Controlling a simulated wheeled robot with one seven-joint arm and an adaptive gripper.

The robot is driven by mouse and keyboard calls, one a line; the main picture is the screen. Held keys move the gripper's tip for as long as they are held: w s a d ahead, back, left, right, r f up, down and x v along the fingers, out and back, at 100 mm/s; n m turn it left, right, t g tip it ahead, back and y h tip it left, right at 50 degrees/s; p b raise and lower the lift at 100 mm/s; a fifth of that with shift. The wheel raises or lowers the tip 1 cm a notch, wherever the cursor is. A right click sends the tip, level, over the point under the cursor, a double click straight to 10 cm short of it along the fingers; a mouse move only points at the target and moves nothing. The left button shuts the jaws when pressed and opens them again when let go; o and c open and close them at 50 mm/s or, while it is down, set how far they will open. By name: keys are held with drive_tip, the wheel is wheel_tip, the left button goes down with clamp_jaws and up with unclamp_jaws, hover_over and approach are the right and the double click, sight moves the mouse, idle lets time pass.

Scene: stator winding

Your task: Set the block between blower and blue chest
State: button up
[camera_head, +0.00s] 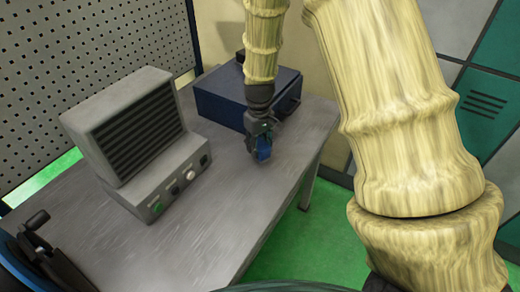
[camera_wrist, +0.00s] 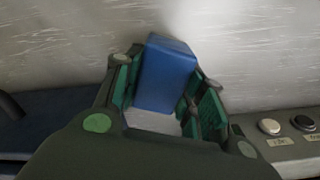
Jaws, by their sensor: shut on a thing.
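The blue block (camera_head: 264,153) is held in my gripper (camera_head: 261,138), over the table in front of the blue chest's right part. The block also shows in the wrist view (camera_wrist: 166,75), between the green finger pads of my gripper (camera_wrist: 163,95). I cannot tell whether the block touches the table. The blower (camera_head: 135,130), grey with a dark slatted front, stands at the left. The dark blue chest (camera_head: 222,98) stands at the back, partly hidden by my arm. In the wrist view the chest (camera_wrist: 45,112) is at the left and the blower's knobbed base (camera_wrist: 295,145) at the right.
The grey table (camera_head: 190,225) has bare room between the blower and the chest and toward its right edge. A perforated panel (camera_head: 90,50) rises behind the blower. A dark handled object (camera_head: 45,255) is at the lower left. Green cabinets (camera_head: 485,110) stand at the right.

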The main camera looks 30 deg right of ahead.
sight(260, 143)
drive_tip(key=shift+w+d+f+p, duration=0.1)
drive_tip(key=shift+f+p, duration=0.65)
drive_tip(key=shift+f, duration=0.95)
drive_tip(key=shift+f, duration=0.15)
drive_tip(key=o, duration=1.2)
drive_tip(key=shift+r+b, duration=1.6)
drive_tip(key=shift+r, duration=4.55)
